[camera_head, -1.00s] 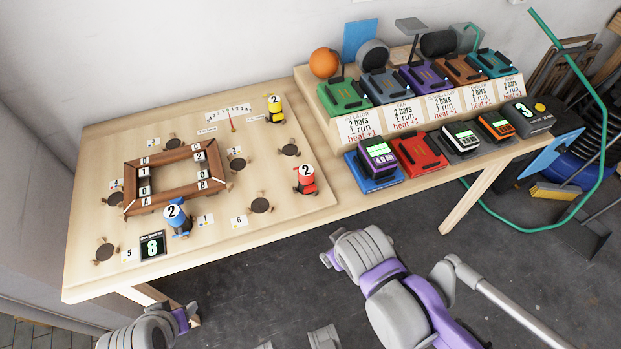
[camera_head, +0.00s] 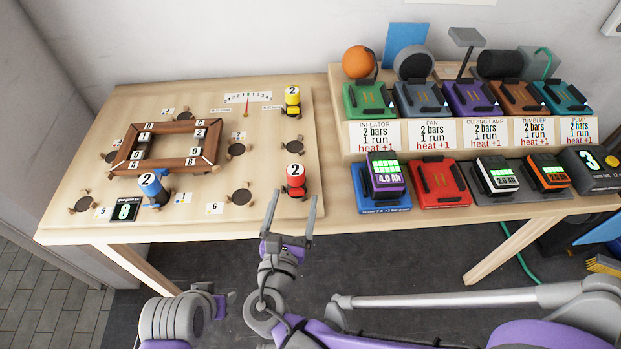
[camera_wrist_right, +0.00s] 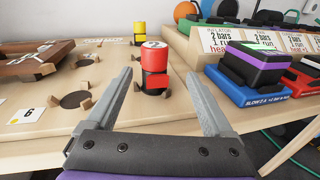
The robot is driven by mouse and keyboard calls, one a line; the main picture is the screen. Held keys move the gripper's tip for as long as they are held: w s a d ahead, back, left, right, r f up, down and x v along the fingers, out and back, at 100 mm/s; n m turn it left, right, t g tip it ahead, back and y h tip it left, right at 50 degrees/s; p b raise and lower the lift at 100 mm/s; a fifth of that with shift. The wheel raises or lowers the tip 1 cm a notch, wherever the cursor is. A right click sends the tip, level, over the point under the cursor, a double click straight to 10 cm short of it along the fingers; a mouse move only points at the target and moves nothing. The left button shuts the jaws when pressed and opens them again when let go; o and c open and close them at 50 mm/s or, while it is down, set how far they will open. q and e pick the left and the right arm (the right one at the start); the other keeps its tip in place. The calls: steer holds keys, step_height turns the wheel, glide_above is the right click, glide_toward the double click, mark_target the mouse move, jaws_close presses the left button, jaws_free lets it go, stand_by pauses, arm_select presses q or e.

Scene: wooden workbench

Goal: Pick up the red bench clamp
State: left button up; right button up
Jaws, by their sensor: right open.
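The red bench clamp (camera_head: 295,181) stands upright near the right edge of the light wooden board, with a white "2" disc on top. In the right wrist view the red clamp (camera_wrist_right: 154,75) stands ahead, between the two finger lines and beyond the fingertips. My right gripper (camera_head: 292,197) is open and empty at the bench's front edge, just in front of the clamp and apart from it. Its open fingers also show in the right wrist view (camera_wrist_right: 160,85). Part of my left arm shows at the bottom left; its gripper fingers cannot be made out.
A yellow clamp (camera_head: 292,103) stands behind the red one. A blue clamp (camera_head: 153,189) stands at the front left by a brown wooden frame (camera_head: 128,155). A blue charger with a purple battery (camera_head: 384,176) sits close on the right. Bare bench lies between board and charger.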

mark_target(298, 164)
steer(key=shift+a+r+n+y, duration=0.15)
steer(key=shift+a+n+y, duration=0.15)
steer(key=shift+a+n, duration=0.1)
steer(key=w, duration=0.3)
steer(key=w+d, duration=0.1)
steer(key=w, duration=0.2)
steer(key=w+d, duration=0.1)
steer(key=w, duration=0.3)
steer(key=shift+w+r+b, duration=0.1)
steer(key=shift+r+b, duration=0.15)
steer(key=shift+b, duration=0.15)
jaws_close()
